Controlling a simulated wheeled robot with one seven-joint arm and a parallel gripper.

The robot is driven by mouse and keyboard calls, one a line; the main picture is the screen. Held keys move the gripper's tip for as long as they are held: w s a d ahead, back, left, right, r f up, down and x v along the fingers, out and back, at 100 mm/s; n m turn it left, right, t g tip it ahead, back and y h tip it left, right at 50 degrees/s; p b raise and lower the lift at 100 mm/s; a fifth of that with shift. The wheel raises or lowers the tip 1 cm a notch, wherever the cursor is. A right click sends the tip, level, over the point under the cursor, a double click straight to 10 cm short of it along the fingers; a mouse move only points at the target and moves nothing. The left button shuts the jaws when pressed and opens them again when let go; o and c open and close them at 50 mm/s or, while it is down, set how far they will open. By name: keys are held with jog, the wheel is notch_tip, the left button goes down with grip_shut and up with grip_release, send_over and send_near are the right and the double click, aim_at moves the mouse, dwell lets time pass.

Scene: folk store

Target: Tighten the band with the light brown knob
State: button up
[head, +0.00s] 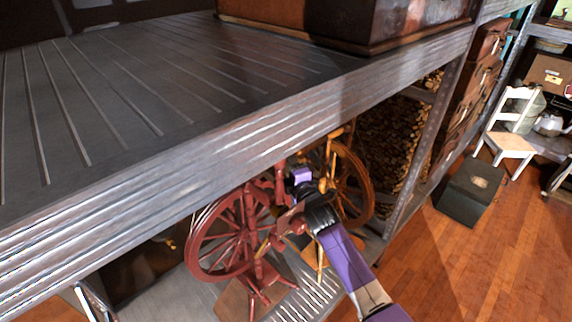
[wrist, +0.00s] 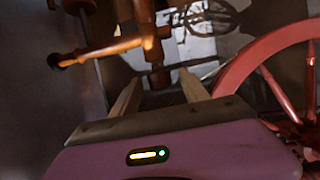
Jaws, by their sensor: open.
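Two spinning wheels stand on the lower shelf in the head view: a dark red one (head: 228,235) and, right of it, a light brown one (head: 357,190). My gripper is open and empty in the wrist view (wrist: 160,80). An orange-brown rod with a rounded, knob-like end (wrist: 60,62) lies above and left of the fingers, apart from them. An upright brown post (wrist: 153,50) rises beyond the fingertips. The red wheel's rim (wrist: 240,70) is at the right. In the head view my wrist is between the two wheels; its fingertips are hard to make out. I cannot clearly identify the band.
The thick metal shelf edge (head: 200,180) runs just above the wheels and limits height. A metal upright (head: 412,160) and stacked firewood (head: 390,135) stand to the right. A dark box (head: 470,192) and white chair (head: 510,130) are on the wooden floor, with open floor in front.

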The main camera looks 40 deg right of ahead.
jog(key=shift+w, duration=0.15)
grip_shut()
jog(key=shift+f+b, duration=0.3)
jog(key=shift+b, duration=0.8)
